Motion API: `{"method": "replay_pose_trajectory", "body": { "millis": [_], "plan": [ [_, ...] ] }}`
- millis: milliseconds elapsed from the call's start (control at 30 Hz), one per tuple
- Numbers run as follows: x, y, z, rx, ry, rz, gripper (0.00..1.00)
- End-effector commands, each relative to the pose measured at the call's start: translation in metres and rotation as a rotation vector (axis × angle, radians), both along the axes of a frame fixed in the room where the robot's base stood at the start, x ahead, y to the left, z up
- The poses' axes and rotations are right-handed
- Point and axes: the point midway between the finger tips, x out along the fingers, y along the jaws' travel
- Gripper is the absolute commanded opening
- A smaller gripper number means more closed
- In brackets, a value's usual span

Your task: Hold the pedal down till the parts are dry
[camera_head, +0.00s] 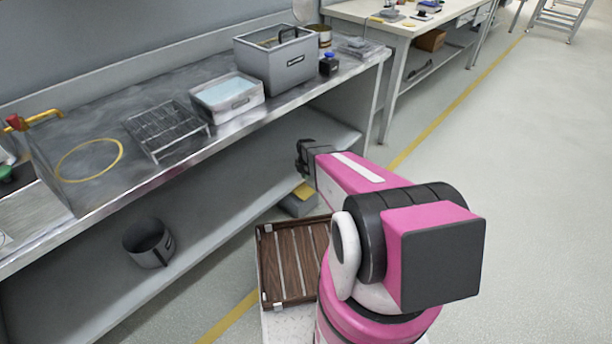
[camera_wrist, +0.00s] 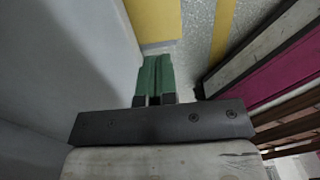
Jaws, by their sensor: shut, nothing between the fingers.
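The pedal (camera_head: 304,191) has a yellow top on a grey body and sits on the floor by the front of the workbench. Its yellow top fills the upper middle of the wrist view (camera_wrist: 154,18). My gripper (camera_head: 303,160) is at the bench's front side, above the pedal in the head view, and looks apart from it. In the wrist view its green fingers (camera_wrist: 153,78) are closed together and empty, pointing toward the yellow top. A wire rack (camera_head: 166,129) stands on the bench; I cannot make out any parts on it.
The steel bench (camera_head: 105,190) holds a tray of pale blue liquid (camera_head: 228,108), a grey tank (camera_head: 275,65) and a yellow ring (camera_head: 90,160). A grey bin (camera_head: 148,243) stands on its lower shelf. A slatted wooden deck (camera_head: 295,265) lies beside my arm. Floor at right is open.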

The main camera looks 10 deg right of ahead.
Motion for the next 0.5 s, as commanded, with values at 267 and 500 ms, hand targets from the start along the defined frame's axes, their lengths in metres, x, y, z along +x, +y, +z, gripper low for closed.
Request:
{"method": "replay_pose_trajectory", "body": {
  "millis": [267,500],
  "plan": [
    [0.002,0.000,-0.055,0.000,0.002,0.000,0.00],
    [0.001,0.000,-0.091,0.000,0.001,0.000,0.00]
  ]
}}
